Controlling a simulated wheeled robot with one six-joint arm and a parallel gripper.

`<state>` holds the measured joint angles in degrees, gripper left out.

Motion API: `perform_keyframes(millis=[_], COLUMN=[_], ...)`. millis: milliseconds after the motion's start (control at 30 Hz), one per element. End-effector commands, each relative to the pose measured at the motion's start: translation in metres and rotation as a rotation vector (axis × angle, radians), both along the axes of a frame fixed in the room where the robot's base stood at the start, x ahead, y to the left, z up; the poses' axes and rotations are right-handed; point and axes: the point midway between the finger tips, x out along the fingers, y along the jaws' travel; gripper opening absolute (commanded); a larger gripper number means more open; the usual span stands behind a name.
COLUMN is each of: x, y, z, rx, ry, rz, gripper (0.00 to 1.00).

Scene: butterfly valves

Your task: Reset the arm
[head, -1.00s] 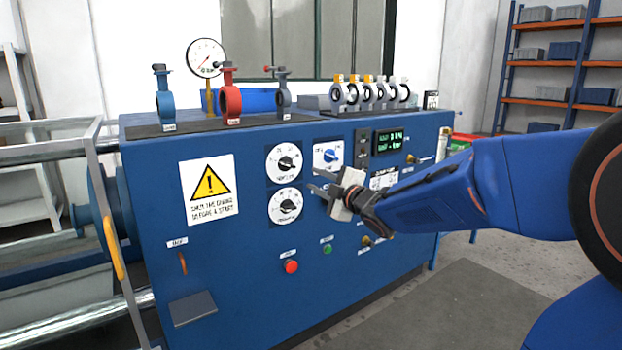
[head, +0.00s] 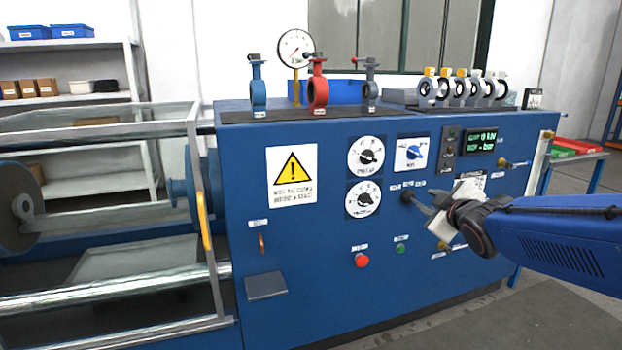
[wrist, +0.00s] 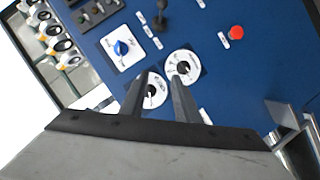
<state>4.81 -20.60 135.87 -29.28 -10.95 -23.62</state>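My gripper (head: 428,204) is at the right in the head view, in front of the blue test bench (head: 330,265). It is right of the two white dials, the upper (head: 366,156) and the lower (head: 362,199). In the wrist view my gripper (wrist: 160,82) has its two dark fingers apart with nothing between them. The two white dials, one (wrist: 183,67) and the other (wrist: 152,91), show behind and between the fingers. My arm comes in from the right edge of the head view.
Blue, red and grey butterfly valves (head: 317,90) and a pressure gauge (head: 295,48) stand on the bench top. A blue knob (head: 413,153), a black lever (head: 407,195) and a red button (head: 361,260) are on its front. A railed rig (head: 110,230) stands left.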

Motion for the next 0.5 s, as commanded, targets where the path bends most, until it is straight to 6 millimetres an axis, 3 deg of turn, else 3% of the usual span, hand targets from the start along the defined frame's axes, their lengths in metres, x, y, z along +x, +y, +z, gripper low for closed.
perform_keyframes(millis=[233, 500], x=[-0.097, -0.223], y=[-0.018, -0.005], z=[-0.051, -0.115], rx=[0.251, 0.522], ry=[0.261, 0.575], rz=[-0.246, -0.473], gripper=[0.29, 0.29])
